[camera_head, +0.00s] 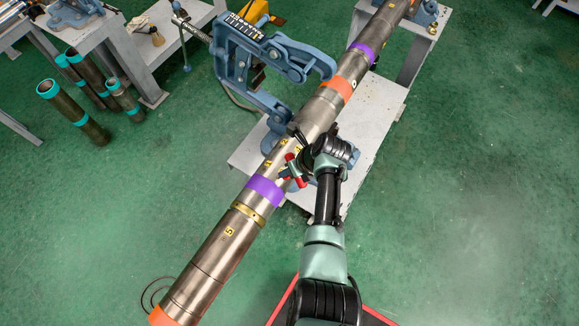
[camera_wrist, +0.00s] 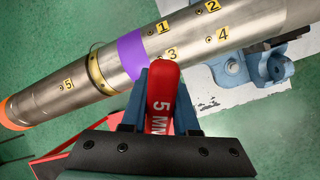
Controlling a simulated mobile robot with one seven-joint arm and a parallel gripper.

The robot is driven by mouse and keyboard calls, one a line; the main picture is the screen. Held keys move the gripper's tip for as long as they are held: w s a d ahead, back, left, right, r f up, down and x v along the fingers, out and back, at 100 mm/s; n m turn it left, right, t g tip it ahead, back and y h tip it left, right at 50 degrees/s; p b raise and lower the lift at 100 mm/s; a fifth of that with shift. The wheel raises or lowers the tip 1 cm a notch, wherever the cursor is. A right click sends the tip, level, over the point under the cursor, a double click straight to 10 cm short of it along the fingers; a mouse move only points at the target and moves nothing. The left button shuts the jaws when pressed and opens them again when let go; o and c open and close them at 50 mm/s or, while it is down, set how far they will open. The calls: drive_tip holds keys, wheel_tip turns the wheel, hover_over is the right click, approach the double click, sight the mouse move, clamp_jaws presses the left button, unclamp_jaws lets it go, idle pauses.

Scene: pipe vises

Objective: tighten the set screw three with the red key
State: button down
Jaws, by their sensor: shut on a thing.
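My gripper (camera_wrist: 162,115) is shut on the red key (camera_wrist: 164,85), whose red handle is marked "5 MM". The key also shows as a small red patch at my gripper (camera_head: 297,166) in the head view. In the wrist view the handle's top lies just below the yellow label 3 (camera_wrist: 171,53) on the steel pipe (camera_wrist: 120,68). The handle hides the key's tip and set screw three, so I cannot tell whether they touch. Labels 1 (camera_wrist: 164,27), 2 (camera_wrist: 212,6) and 4 (camera_wrist: 223,34) are close by on the pipe.
A purple band (camera_head: 265,190) and label 5 (camera_head: 229,231) lie further down the pipe. A blue vise (camera_head: 268,52) stands beyond my gripper, over a grey table (camera_head: 372,110). Loose pipes (camera_head: 72,108) stand at the left. The green floor at right is clear.

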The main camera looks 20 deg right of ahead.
drive_tip(key=shift+s+a+f, duration=0.15)
drive_tip(key=shift+s, duration=0.05)
drive_tip(key=shift+m+p, duration=0.45)
drive_tip(key=shift+m, duration=0.15)
drive_tip(key=m+p, duration=0.1)
drive_tip(key=m, duration=0.2)
drive_tip(key=shift+f+m, duration=0.1)
drive_tip(key=shift+m, duration=0.8)
drive_tip(key=shift+m, duration=0.5)
drive_tip(key=m, duration=0.2)
drive_tip(key=shift+m, duration=0.3)
drive_tip(key=shift+w+d, duration=0.15)
drive_tip(key=shift+d, duration=0.15)
drive_tip(key=shift+m, duration=0.5)
